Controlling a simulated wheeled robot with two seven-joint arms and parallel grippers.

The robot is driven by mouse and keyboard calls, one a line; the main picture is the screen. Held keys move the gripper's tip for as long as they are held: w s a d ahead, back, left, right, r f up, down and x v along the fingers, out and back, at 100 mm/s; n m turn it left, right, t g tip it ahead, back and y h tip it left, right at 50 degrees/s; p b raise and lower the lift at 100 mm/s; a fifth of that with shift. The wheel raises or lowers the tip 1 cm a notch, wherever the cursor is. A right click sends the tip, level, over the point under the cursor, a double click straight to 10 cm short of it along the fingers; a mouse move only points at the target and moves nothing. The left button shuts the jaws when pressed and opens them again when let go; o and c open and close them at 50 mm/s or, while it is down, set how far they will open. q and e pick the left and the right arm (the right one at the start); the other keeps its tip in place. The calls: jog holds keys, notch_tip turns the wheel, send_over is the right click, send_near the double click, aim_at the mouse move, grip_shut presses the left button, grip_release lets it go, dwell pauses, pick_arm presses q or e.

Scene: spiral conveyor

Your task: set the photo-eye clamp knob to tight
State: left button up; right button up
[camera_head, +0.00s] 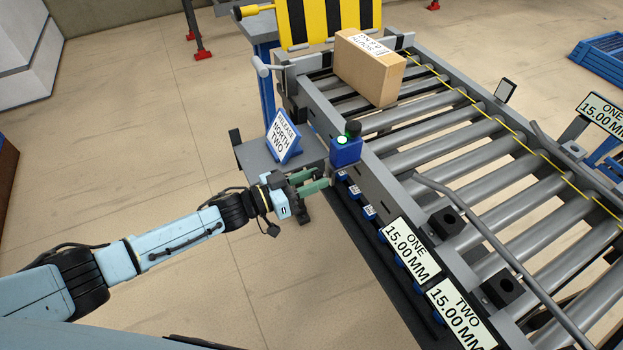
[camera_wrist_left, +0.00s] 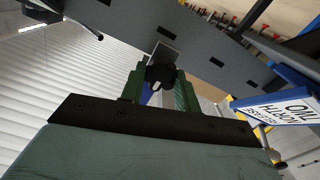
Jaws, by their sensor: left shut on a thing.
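The photo-eye (camera_head: 346,152) is a blue box with a lit green spot and a black cap on top, mounted on the near side rail of the conveyor. My left gripper (camera_head: 324,181) reaches in from the left, with its green fingers just below the photo-eye. In the left wrist view, the fingers of my left gripper (camera_wrist_left: 160,88) are closed on a dark round knob (camera_wrist_left: 161,73), which I take as the clamp knob. Its tight or loose setting cannot be read. The fingers hide the knob in the head view. My right gripper is not in view.
A cardboard box (camera_head: 369,67) sits on the rollers at the far end. A blue-framed sign (camera_head: 284,137) stands on a grey shelf left of the photo-eye. Label plates (camera_head: 403,250) line the near rail. A curved grey guide rail (camera_head: 480,225) crosses the rollers.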

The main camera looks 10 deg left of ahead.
pick_arm(q)
jog(key=shift+m, duration=3.3)
jog(key=o, duration=1)
jog(key=shift+c, duration=0.2)
jog(key=v, duration=1.3)
jog(key=shift+s+a, duration=0.2)
